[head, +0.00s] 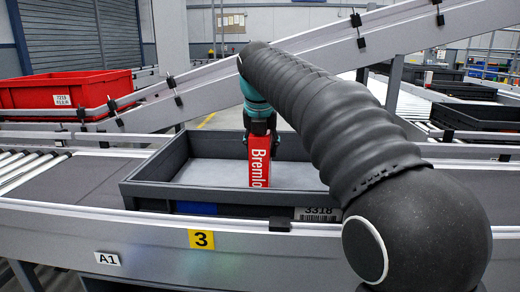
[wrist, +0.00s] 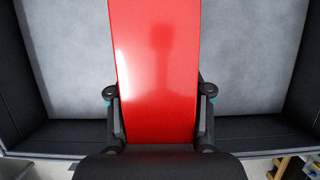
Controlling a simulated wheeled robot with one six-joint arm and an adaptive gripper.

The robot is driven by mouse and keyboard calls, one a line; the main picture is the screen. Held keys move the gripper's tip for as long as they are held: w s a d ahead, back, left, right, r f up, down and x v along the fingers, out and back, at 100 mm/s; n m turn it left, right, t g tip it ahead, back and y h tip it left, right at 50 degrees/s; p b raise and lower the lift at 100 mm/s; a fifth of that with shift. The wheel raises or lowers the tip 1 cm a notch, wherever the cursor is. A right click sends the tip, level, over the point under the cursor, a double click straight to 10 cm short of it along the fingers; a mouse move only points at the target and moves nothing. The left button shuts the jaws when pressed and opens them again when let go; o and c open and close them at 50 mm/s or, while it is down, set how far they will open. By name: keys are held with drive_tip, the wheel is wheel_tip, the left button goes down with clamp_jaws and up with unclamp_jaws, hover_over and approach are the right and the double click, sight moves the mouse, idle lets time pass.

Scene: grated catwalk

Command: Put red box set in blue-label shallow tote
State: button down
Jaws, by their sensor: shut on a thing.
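The red box set (head: 259,163), with white lettering on its side, is upright in my gripper (head: 261,138). In the wrist view the red box set (wrist: 156,70) fills the middle, with the fingers of my gripper (wrist: 157,100) shut on its two sides. The blue-label shallow tote (head: 152,191) is dark grey, with a blue label (head: 196,208) on its front wall. The box set is over or inside the tote, in front of its pale floor. The front wall hides no clear gap, so I cannot tell if the box touches the floor. The tote's walls (wrist: 55,132) also show in the wrist view.
The tote sits on a conveyor with a yellow "3" sign (head: 201,239) on its front rail. A red tote (head: 65,92) stands at the back left, and dark totes (head: 478,117) at the right. A sloping conveyor rail (head: 210,83) crosses behind. The tote floor around the box is bare.

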drive_tip(key=shift+c, duration=2.4)
unclamp_jaws()
drive_tip(key=p+v, duration=0.1)
drive_tip(key=v, duration=1)
drive_tip(key=shift+s+r, duration=0.2)
drive_tip(key=shift+r, duration=0.35)
